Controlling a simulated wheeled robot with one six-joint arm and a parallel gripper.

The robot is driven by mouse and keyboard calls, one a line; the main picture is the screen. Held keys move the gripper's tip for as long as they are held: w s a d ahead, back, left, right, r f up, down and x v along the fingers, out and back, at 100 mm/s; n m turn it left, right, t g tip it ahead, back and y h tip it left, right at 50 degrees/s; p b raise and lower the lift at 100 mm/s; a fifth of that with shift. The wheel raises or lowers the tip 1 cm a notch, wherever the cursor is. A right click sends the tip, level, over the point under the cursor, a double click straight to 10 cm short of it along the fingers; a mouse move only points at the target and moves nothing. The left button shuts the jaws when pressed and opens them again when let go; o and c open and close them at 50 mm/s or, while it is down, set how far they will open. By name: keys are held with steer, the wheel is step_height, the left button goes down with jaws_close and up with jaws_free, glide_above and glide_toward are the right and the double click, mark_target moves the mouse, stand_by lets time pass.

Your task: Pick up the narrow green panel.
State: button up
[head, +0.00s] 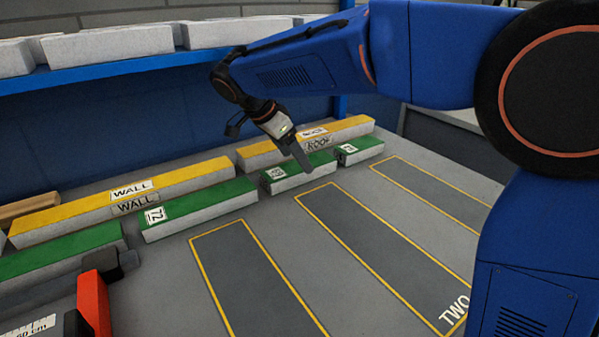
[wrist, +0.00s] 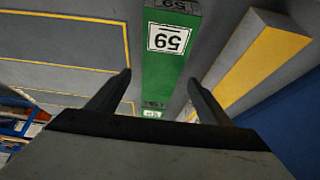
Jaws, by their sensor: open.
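Several green-topped panels lie in a row on the grey bench. A green panel labelled 59 (head: 312,169) lies right of centre, with a shorter-looking green panel (head: 362,148) just to its right. I cannot tell for certain which one the task calls narrow. My gripper (head: 299,158) is open and empty, pointing down at the 59 panel. In the wrist view the 59 panel (wrist: 166,70) runs between my two fingertips (wrist: 159,78), one on each side of it in the picture. Whether the fingertips reach below its top is unclear. The shorter panel's label (wrist: 152,113) shows beyond it.
Yellow-topped panels labelled WALL (head: 190,176) and ROOF (head: 350,127) lie close behind the green row. A green panel labelled 72 (head: 205,203) is to the left. Yellow-outlined dark strips (head: 255,285) in front are empty. A blue shelf (head: 150,64) with white blocks is above.

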steer(key=x, duration=0.4)
steer(key=shift+f, duration=0.25)
steer(key=shift+c, duration=0.3)
steer(key=c, duration=1.1)
steer(key=shift+a+r, duration=0.1)
steer(key=shift+r, duration=0.05)
step_height(320, 180, up, 10)
steer(key=shift+f, duration=0.2)
